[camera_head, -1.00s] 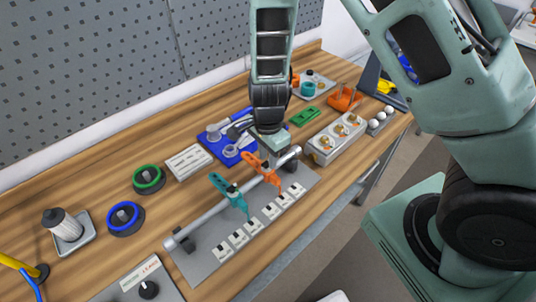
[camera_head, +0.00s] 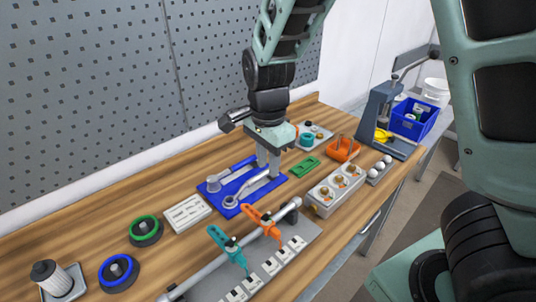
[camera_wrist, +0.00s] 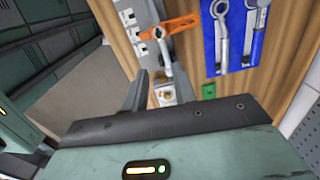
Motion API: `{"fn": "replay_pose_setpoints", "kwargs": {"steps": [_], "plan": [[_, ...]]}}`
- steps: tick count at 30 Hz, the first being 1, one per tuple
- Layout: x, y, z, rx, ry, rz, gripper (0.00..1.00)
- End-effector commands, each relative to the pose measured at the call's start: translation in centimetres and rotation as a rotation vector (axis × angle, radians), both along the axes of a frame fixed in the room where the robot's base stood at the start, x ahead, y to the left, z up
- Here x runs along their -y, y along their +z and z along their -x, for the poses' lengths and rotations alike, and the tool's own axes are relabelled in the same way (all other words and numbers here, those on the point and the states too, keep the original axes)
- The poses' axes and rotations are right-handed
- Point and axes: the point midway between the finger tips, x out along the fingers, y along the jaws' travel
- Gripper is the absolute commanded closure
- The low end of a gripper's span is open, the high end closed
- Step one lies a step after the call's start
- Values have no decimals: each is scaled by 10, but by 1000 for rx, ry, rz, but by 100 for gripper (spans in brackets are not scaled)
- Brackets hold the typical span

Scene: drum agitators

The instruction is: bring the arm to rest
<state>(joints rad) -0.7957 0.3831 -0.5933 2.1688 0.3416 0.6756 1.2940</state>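My gripper (camera_head: 268,172) hangs fingers down over the blue tray (camera_head: 282,181) in the head view. The silver rail (camera_head: 205,265) carries an orange lever (camera_head: 259,219) and a teal lever (camera_head: 222,240), both clear of my gripper. The orange lever shows in the wrist view (camera_wrist: 182,24) too. How high the fingertips are above the tray is hard to tell.
A silver block with brass fittings (camera_head: 323,204) and a green piece (camera_head: 305,167) lie right of the tray. An orange holder (camera_head: 344,152) and a grey press (camera_head: 378,122) stand beyond. Green-ringed (camera_head: 146,230) and blue-ringed (camera_head: 118,272) discs sit at left. A pegboard (camera_head: 90,90) rises behind.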

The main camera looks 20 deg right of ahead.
Motion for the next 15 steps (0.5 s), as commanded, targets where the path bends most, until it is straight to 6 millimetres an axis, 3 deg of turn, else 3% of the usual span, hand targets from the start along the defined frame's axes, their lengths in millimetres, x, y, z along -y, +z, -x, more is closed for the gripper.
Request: {"fn": "replay_pose_setpoints", "kwargs": {"steps": [6,15], "plan": [[0,15,0,0,-1,1,73],[0,16,0,0,-1,1,73]]}}
